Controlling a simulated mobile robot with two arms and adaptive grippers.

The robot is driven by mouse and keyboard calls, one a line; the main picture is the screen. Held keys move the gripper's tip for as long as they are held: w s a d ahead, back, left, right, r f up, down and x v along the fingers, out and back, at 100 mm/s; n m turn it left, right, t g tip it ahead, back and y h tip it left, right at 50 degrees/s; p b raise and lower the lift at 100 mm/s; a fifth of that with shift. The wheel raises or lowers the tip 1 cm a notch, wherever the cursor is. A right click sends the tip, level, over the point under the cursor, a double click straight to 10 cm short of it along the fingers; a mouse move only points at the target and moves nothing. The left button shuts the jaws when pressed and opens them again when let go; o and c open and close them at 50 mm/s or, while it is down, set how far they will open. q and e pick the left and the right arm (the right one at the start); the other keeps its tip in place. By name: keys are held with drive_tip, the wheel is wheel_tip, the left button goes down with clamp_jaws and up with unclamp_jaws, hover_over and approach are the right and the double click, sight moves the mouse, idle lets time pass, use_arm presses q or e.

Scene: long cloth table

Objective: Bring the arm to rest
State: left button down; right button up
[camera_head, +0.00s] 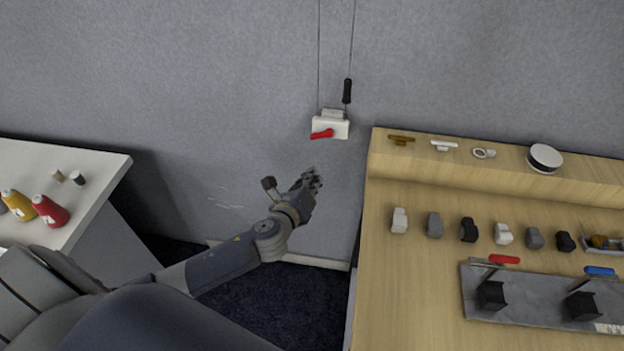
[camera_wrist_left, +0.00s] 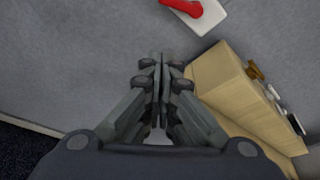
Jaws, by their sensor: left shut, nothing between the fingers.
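My left arm reaches in from the lower left in the head view. Its gripper (camera_head: 312,180) is in front of the grey wall, over the gap between the two tables. In the left wrist view the fingers of the left gripper (camera_wrist_left: 160,60) are shut together with nothing between them. The right gripper is in neither view.
A white box with a red handle (camera_head: 322,134) is on the wall above the gripper. A wooden table (camera_head: 400,270) with several small blocks and a metal plate (camera_head: 530,311) stands right. A white table (camera_head: 100,165) with bottles stands left.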

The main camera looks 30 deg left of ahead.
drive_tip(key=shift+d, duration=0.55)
